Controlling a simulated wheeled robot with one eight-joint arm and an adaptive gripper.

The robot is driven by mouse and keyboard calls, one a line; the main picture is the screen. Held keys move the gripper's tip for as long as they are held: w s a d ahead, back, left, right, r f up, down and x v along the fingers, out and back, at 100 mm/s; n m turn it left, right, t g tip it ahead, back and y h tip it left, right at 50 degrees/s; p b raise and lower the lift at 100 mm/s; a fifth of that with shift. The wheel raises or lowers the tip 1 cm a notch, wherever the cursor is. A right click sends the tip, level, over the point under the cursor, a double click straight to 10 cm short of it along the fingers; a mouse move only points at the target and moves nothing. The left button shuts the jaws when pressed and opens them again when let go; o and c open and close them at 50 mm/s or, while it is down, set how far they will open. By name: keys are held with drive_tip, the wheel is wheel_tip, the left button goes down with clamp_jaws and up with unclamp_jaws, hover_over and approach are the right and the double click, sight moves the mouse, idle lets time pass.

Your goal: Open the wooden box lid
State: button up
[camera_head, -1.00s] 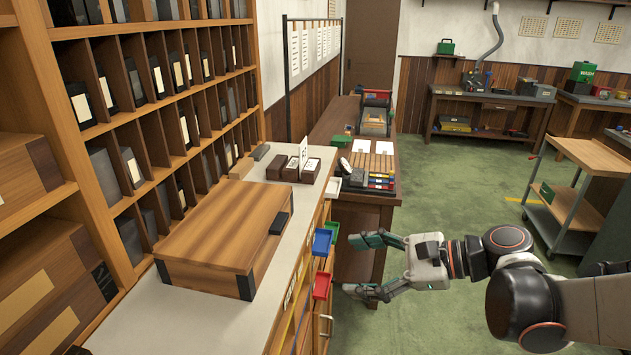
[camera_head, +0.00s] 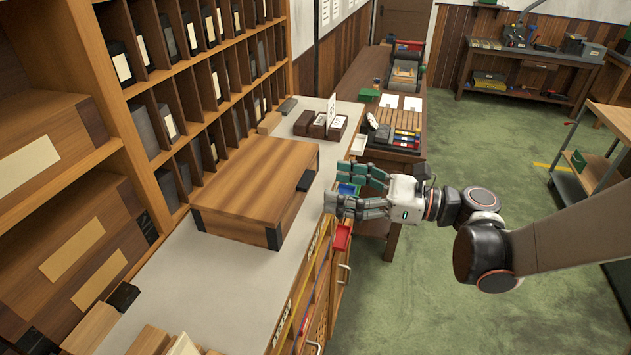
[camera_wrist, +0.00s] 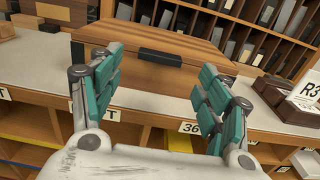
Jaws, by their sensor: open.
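The wooden box (camera_head: 250,190) sits on the pale counter in front of the pigeonhole shelves, and its lid is closed. It has dark corner pieces and a black handle (camera_head: 307,180) at the lid's front edge. My gripper (camera_head: 350,190) is open and empty, to the right of the box near the counter's edge, with its fingers pointing at the box. In the wrist view the box (camera_wrist: 150,70) lies ahead, and the black handle (camera_wrist: 167,56) shows between the open teal fingers of my gripper (camera_wrist: 156,92), apart from them.
Small dark wooden card holders (camera_head: 320,124) stand on the counter beyond the box. A black block (camera_head: 123,296) and wooden pieces lie at the near end. Bare counter (camera_head: 180,290) lies before the box.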

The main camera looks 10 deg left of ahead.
sight(311, 181)
drive_tip(key=shift+w+a, duration=0.2)
drive_tip(key=shift+a, duration=2.55)
drive_tip(key=shift+c, duration=0.6)
